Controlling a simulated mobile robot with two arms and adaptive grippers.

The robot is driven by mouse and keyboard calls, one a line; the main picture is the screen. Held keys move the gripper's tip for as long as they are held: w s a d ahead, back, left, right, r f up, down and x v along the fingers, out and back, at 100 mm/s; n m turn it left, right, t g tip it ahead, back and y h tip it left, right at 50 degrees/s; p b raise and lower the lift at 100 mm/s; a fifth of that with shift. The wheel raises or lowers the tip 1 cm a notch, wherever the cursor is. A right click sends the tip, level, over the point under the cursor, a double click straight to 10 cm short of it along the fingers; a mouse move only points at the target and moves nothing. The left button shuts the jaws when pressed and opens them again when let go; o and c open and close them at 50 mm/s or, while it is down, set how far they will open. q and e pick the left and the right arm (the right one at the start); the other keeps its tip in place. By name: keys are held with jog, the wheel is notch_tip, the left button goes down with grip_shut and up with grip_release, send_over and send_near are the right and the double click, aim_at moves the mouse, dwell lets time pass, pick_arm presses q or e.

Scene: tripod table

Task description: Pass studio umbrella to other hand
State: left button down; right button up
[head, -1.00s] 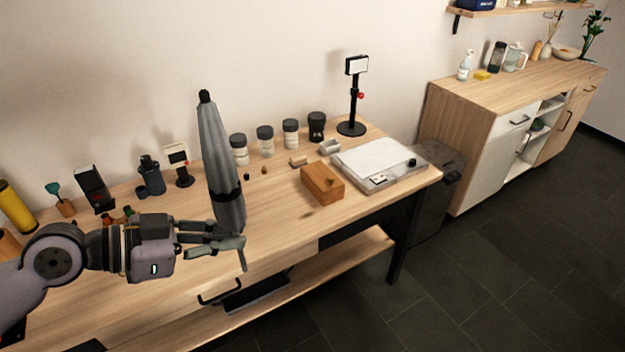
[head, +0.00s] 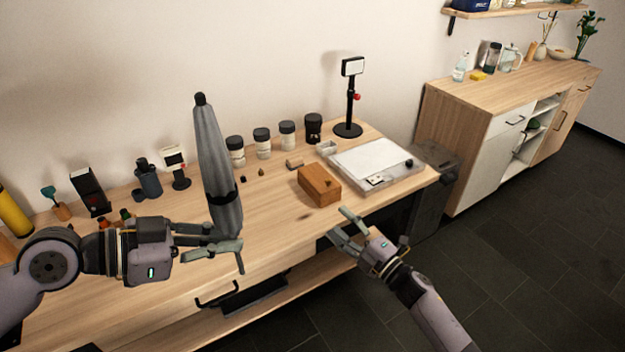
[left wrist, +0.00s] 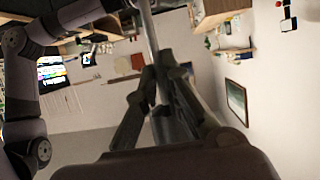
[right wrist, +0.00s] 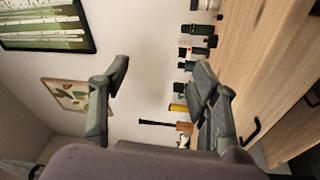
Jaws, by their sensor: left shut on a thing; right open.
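The grey folded umbrella (head: 213,160) stands nearly upright in the head view, its dark tip up, held above the table's front part. My left gripper (head: 228,245) is shut on its lower end, and a thin handle end shows below the fingers. In the left wrist view the fingers (left wrist: 158,95) close around the umbrella's shaft. My right gripper (head: 343,226) is open and empty in front of the table's edge, to the right of the umbrella and apart from it. Its spread fingers show in the right wrist view (right wrist: 165,85).
On the wooden table (head: 275,220) are a wooden box (head: 319,186), a white-topped flat device (head: 375,162), a small lamp on a stand (head: 350,100), and several jars (head: 262,142). A drawer handle (head: 215,296) sticks out at the front. Room between the grippers is clear.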

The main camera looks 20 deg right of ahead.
jog(key=s+a+r+n+g+y, duration=0.25)
jog(key=r+n+y, duration=0.35)
jog(key=r, duration=0.4)
jog(key=s+a+r+n+g+y, duration=0.1)
jog(key=a+r+n+g+y, duration=0.25)
jog(key=r+n, duration=0.6)
jog(key=n+g, duration=0.9)
jog(key=n, duration=0.7)
send_near(224, 189)
jog(key=shift+h, duration=0.35)
jog(key=w+a, duration=0.1)
jog(key=a, duration=0.2)
jog(key=w+a, duration=0.1)
jog(key=a, duration=0.2)
jog(key=w+a+f, duration=0.1)
jog(key=a, duration=0.3)
jog(key=shift+w, duration=0.15)
jog(key=shift+c, duration=0.5)
